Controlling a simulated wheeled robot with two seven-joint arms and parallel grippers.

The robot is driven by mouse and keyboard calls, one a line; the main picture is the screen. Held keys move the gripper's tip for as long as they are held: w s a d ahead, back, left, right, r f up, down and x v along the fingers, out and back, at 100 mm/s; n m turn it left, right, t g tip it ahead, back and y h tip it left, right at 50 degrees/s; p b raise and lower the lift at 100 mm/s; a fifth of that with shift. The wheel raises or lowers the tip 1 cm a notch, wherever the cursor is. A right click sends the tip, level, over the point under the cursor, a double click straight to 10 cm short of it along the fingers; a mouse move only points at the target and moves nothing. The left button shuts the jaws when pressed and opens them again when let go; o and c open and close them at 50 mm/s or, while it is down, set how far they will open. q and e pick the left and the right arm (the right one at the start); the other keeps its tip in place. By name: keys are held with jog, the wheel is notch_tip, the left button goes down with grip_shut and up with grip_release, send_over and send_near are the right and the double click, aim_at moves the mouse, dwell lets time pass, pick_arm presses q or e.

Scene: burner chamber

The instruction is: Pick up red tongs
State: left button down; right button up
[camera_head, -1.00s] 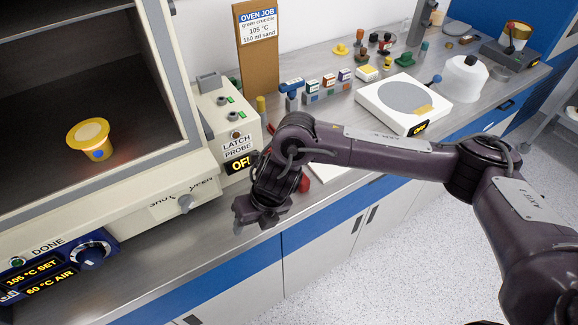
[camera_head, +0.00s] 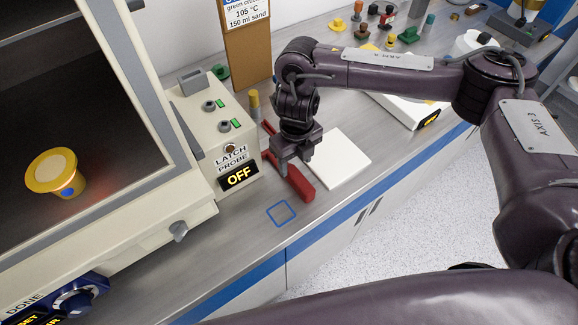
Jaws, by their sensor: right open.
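The red tongs (camera_head: 299,184) lie on the steel bench, to the right of the latch probe box and beside a white tile. Their near end shows, and part of their length is hidden behind my right gripper. My right gripper (camera_head: 295,168) is open and points down over the tongs. Its fingers look close to them, but I cannot tell whether they touch. My left gripper is not in view.
The latch probe box (camera_head: 215,135) reads OFF, with the open oven chamber holding a yellow crucible (camera_head: 56,174) at left. A white tile (camera_head: 337,160) lies at right. A blue square outline (camera_head: 281,213) marks clear bench in front.

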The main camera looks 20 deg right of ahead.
aim_at(296, 175)
jog(key=f+p, duration=0.1)
jog(key=s+f+p, duration=0.1)
jog(key=f, duration=0.1)
jog(key=shift+s+p, duration=0.3)
jog(key=shift+p, duration=0.05)
jog(key=shift+w+f, duration=0.2)
jog(key=shift+f, duration=1.15)
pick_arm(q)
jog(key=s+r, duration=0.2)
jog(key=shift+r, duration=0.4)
pick_arm(e)
grip_shut()
